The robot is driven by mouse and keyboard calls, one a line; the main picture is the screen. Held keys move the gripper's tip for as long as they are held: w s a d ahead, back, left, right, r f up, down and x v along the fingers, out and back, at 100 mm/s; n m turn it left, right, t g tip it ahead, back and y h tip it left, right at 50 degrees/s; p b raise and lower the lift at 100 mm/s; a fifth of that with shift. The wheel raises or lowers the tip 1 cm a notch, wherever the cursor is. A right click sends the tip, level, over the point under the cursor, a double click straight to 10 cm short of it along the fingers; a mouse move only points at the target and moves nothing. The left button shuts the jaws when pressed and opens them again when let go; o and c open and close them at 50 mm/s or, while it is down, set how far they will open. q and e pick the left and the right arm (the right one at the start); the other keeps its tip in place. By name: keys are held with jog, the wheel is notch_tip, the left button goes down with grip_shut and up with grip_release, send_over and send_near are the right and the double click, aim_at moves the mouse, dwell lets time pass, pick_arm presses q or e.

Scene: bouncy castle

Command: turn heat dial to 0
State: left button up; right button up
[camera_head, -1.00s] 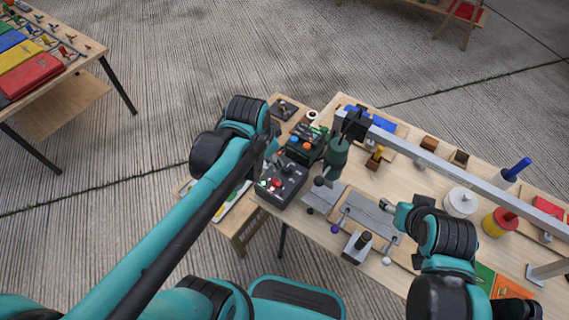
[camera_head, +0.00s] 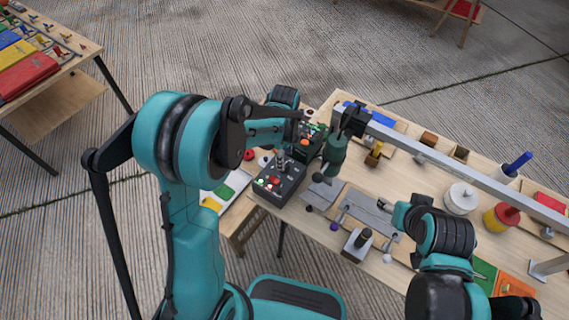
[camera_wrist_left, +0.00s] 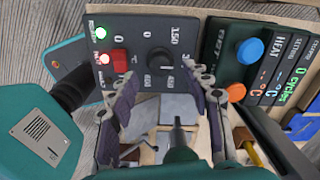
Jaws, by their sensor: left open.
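The heat dial (camera_wrist_left: 160,58) is a black round knob on a dark control box (camera_wrist_left: 133,22), with numbers such as 0, 300, 450 and 600 around it. I cannot tell where its pointer stands. A red switch (camera_wrist_left: 112,61) and small lights are beside it. In the head view the box (camera_head: 266,195) is at the table's left end. My left gripper (camera_wrist_left: 168,76) is open, its fingers spread on both sides of the dial and apart from it. It is over the box in the head view (camera_head: 283,160).
A second dark box with a blue knob (camera_wrist_left: 250,50) and an orange knob (camera_wrist_left: 236,92) is close beside. A dark green cylinder (camera_head: 335,152) hangs from a grey beam (camera_head: 450,165) over the table. Several levers and blocks fill the table.

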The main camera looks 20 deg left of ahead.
pick_arm(q)
notch_tip(320, 180, down, 3)
jog(key=shift+f+b, duration=0.2)
jog(key=shift+b, duration=0.2)
grip_shut()
